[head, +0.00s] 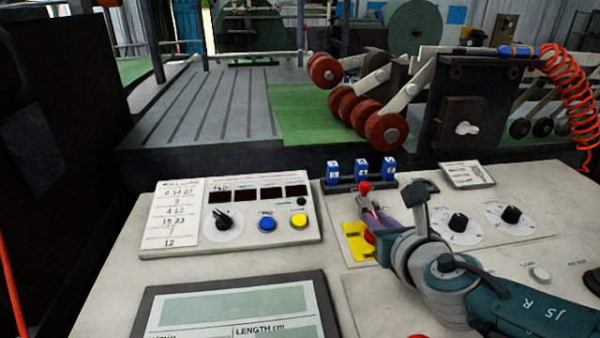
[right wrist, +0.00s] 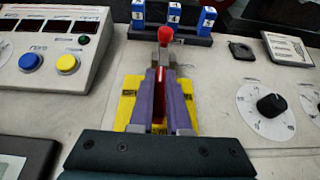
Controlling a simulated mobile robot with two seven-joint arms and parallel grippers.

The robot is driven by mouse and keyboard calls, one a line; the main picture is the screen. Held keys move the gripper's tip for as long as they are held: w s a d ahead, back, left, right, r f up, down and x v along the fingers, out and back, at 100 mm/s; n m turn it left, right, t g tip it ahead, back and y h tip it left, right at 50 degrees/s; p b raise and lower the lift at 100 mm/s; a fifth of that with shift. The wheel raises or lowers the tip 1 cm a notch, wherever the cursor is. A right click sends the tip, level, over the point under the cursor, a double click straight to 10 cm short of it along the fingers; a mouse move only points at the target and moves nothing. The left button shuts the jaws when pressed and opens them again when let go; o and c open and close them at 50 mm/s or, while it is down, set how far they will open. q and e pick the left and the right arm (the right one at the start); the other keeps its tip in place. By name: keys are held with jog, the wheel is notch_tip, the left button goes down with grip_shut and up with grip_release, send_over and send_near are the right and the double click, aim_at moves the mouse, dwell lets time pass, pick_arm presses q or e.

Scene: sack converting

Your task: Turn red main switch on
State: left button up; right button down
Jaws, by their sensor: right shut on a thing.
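The red main switch (head: 369,236) sits on a yellow plate (head: 357,246) on the light console. My right gripper (head: 366,204) is over the plate, its purple fingers shut on the switch. In the right wrist view a strip of the red switch (right wrist: 159,95) shows between the fingers, and the yellow plate (right wrist: 127,108) shows on both sides of the gripper (right wrist: 167,68). A red ball knob (right wrist: 165,34) shows just beyond the fingertips. The fingers hide most of the switch, so its exact position cannot be told. My left gripper is not in view.
Blue numbered blocks (head: 361,170) stand behind the gripper. To the left is a panel with a black dial (head: 222,219), a blue button (head: 267,224) and a yellow button (head: 299,221). Black knobs (head: 458,222) lie to the right. Machine rollers (head: 386,131) stand behind the console.

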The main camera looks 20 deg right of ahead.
jog(key=shift+w+m+g+h, duration=0.1)
jog(key=shift+m+g+h, duration=0.2)
jog(key=shift+m+h, duration=0.7)
jog(key=shift+f+m+g+h+b, duration=0.1)
jog(key=shift+m+g+h+b, duration=0.4)
jog(key=shift+m+h, duration=0.45)
jog(key=m+g+h+b, duration=0.2)
jog(key=m+h+b, duration=0.1)
jog(key=shift+f, duration=0.1)
jog(key=shift+d+m+g+h+b, duration=0.15)
jog(key=shift+m+g+h+b, duration=0.5)
jog(key=shift+m+g+b, duration=0.5)
jog(key=shift+s+r, duration=0.2)
jog(key=c, duration=1.2)
grip_release()
jog(key=shift+o, duration=0.2)
jog(key=shift+r, duration=0.1)
